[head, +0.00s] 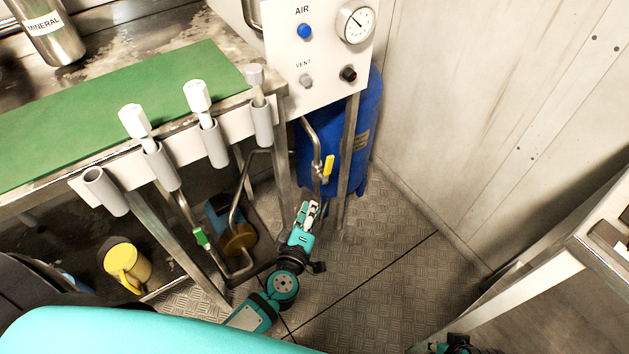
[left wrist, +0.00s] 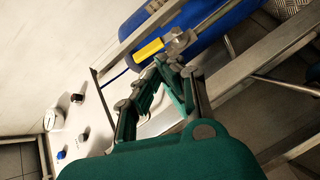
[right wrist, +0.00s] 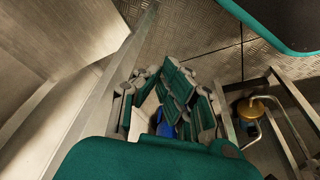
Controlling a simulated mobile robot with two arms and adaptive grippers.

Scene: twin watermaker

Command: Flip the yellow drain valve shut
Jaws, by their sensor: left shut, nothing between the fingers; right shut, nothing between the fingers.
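The yellow drain valve (head: 328,166) is a small lever on a thin metal pipe in front of the blue tank. In the head view its lever stands nearly upright, roughly along the pipe. My left gripper (head: 308,208) is shut and empty, below and slightly left of the lever. In the left wrist view the yellow lever (left wrist: 148,49) lies just beyond my fingertips (left wrist: 163,66); I cannot tell whether they touch. My right gripper (right wrist: 168,70) is shut and empty over the floor, away from the valve.
The blue tank (head: 355,130) stands behind the pipe, beside a metal frame post (head: 349,160). A white panel (head: 325,80) with knobs and a gauge is above. The green-matted bench (head: 110,115) with grey holders is left. Patterned floor (head: 390,250) is open to the right.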

